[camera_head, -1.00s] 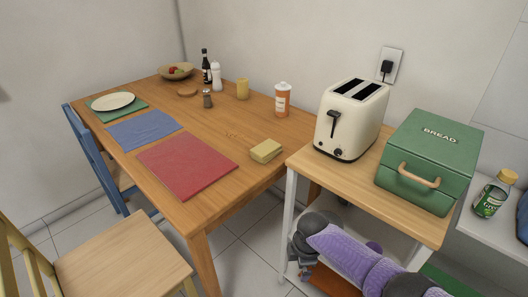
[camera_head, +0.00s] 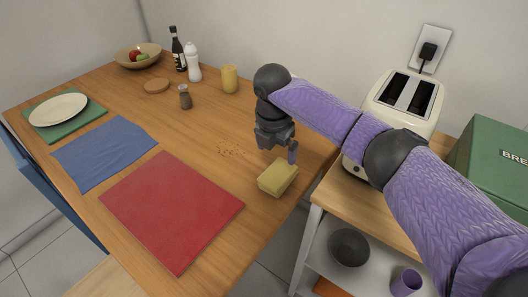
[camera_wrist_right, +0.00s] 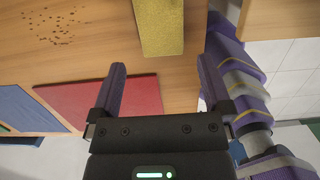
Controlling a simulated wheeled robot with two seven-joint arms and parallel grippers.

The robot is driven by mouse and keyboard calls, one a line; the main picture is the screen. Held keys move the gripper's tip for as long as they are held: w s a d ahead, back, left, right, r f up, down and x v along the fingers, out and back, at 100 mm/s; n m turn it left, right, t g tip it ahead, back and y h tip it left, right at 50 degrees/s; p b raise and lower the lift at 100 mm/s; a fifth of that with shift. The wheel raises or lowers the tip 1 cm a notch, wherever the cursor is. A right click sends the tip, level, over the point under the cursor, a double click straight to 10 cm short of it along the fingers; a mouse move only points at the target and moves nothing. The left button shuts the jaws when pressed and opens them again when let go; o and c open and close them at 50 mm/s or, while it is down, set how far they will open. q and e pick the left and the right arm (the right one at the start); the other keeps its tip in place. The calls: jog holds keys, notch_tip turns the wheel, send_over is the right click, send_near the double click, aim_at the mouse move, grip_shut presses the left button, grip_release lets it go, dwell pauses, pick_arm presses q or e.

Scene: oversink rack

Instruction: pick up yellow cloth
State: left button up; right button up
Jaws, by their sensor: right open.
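The yellow cloth (camera_head: 278,178) is a small folded block lying on the wooden table near its right front edge. My right gripper (camera_head: 278,148) hangs pointing down, just behind and above the cloth, and holds nothing. In the right wrist view the gripper (camera_wrist_right: 161,68) has its two fingers spread wide. There the cloth (camera_wrist_right: 158,24) lies beyond the fingertips, lined up with the gap between them. My left gripper is not in view.
A red mat (camera_head: 172,208) lies left of the cloth, with a blue cloth (camera_head: 104,152) beyond it. Crumbs (camera_head: 231,150) are scattered behind the cloth. A toaster (camera_head: 402,101) and a green bread box (camera_head: 497,165) stand on the side stand at right, under my right arm.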

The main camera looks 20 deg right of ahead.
aim_at(279, 173)
jog(key=shift+w+f, duration=0.2)
jog(key=shift+w, duration=0.05)
jog(key=f+b, duration=0.2)
jog(key=f, duration=0.2)
jog(key=shift+s+d+f+b, duration=0.15)
jog(key=shift+d+f+b, duration=0.15)
jog(key=shift+b, duration=0.1)
jog(key=f+b, duration=0.2)
jog(key=f, duration=0.1)
jog(key=f+b, duration=0.1)
jog(key=shift+d+f, duration=0.3)
jog(key=shift+d, duration=0.05)
jog(key=shift+f, duration=0.25)
jog(key=shift+r, duration=0.25)
jog(key=c, duration=0.7)
jog(key=shift+c, duration=1.2)
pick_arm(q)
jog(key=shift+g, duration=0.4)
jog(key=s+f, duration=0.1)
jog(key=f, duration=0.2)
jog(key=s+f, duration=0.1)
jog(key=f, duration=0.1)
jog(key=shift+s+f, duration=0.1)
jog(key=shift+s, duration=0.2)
